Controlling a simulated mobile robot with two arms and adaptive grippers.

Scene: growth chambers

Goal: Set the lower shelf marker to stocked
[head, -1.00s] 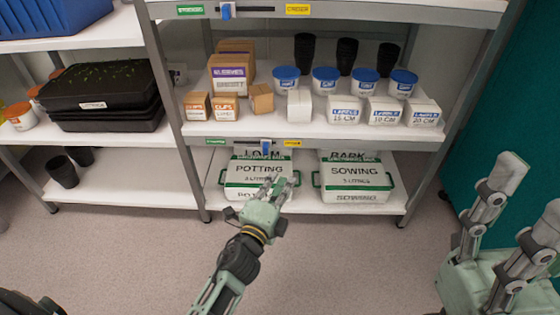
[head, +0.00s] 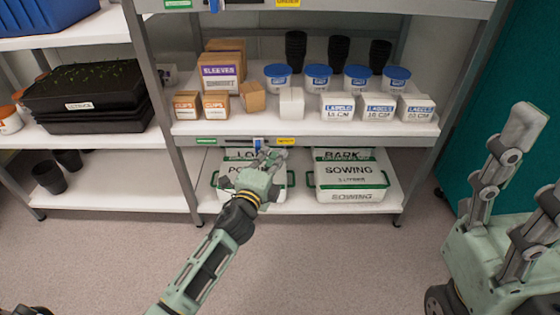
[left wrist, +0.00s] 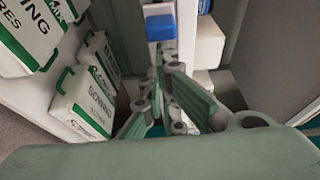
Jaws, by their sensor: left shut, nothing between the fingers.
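The lower shelf marker, a small blue slider (head: 258,142), sits on the lower shelf's front rail between a green label (head: 206,141) on the left and a yellow label (head: 287,141) on the right. It is nearer the yellow one; the label print is too small to read. My left gripper (head: 270,155) is shut and empty, its fingertips just below and right of the slider. In the left wrist view the blue slider (left wrist: 160,27) shows just beyond the shut fingertips; contact cannot be told.
Above, another blue slider (head: 214,5) sits on the upper rail. Boxes and tubs with blue lids (head: 277,76) stand on the shelf behind the rail. White bins, one marked SOWING (head: 349,172), stand below it. The floor in front is clear.

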